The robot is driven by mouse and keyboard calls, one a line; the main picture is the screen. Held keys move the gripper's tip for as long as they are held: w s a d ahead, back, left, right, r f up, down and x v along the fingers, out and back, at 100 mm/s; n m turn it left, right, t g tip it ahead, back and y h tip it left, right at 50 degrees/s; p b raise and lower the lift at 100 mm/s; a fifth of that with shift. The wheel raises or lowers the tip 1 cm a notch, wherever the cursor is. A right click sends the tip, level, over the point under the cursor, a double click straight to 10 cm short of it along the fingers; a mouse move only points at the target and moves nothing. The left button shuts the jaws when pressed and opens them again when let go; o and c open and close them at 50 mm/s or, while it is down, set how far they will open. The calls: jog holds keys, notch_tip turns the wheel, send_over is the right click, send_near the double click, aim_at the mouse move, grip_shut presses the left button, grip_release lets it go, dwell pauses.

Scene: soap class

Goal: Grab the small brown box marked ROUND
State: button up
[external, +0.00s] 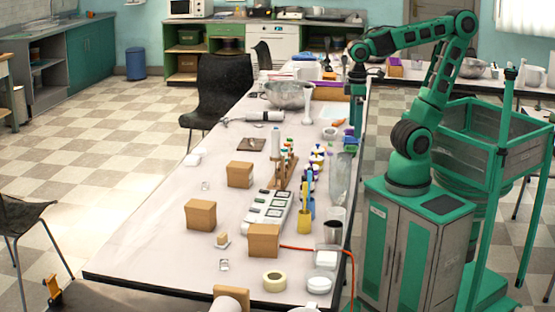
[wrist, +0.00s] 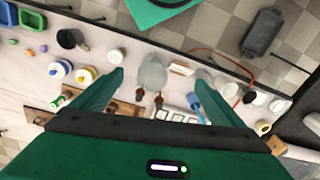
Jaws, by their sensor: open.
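Three brown cardboard boxes stand on the long white table: one further back (external: 240,174), one at the left (external: 200,215) and one at the front (external: 264,240). A much smaller brown block (external: 222,239) sits between the left and front boxes. I cannot read ROUND on any of them. My gripper (external: 350,146) points down over the table's right side, behind and to the right of the boxes and apart from them. In the wrist view my gripper (wrist: 157,80) has its green fingers spread with nothing held between them. A brown box (wrist: 276,146) shows partly at the lower right there.
A rack of tubes (external: 285,165), a white tray (external: 267,211), a yellow cup (external: 304,221) and a dark cup (external: 332,231) crowd the table's right side. A tape roll (external: 275,281) lies at the front. The table's left strip is mostly clear.

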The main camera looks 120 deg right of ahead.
aim_at(262, 244)
jog(key=w+a+m+t+y, duration=0.35)
jog(key=w+m, duration=0.25)
jog(key=w, duration=0.9)
jog(key=w+a+m+t+y, duration=0.3)
jog(key=w+m, duration=0.4)
jog(key=w, duration=0.8)
jog(key=w+a+m+t+y, duration=0.2)
jog(key=w+a+m+y, duration=0.3)
jog(key=w, duration=1)
jog(key=shift+m+h, duration=0.45)
jog(key=shift+m, duration=0.15)
jog(key=f, duration=2)
jog(key=shift+s+a+f, duration=0.2)
jog(key=shift+a+f, duration=0.05)
jog(key=shift+f, duration=0.1)
jog(key=shift+x, duration=3.7)
jog(key=shift+f, duration=0.1)
jog(key=shift+d, duration=0.1)
jog(key=c, duration=1.2)
